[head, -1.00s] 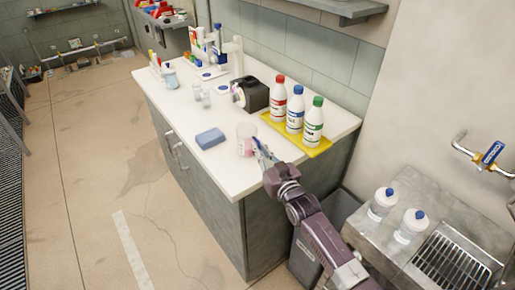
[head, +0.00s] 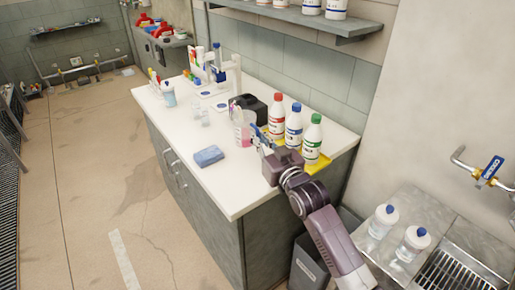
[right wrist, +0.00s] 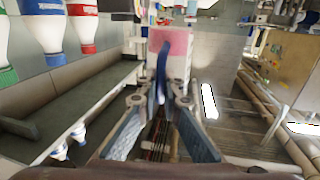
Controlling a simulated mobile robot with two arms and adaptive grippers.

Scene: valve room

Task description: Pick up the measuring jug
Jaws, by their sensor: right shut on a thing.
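The measuring jug (head: 243,131) is clear with pink liquid in it and looks about upright above the white counter. In the right wrist view the jug (right wrist: 175,48) appears upside down, with its blue handle (right wrist: 162,72) towards my fingers. My right gripper (head: 261,138) is shut on the jug's handle, on the jug's right side in the head view. Its fingers (right wrist: 160,102) close around the handle in the right wrist view. My left gripper is in neither view.
Bottles with red, blue and green caps (head: 294,124) stand on a yellow tray (head: 318,164) close to the right of the jug. A blue sponge (head: 208,156) lies on the counter (head: 228,192). A black container (head: 249,106) stands behind. The counter's front left is clear.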

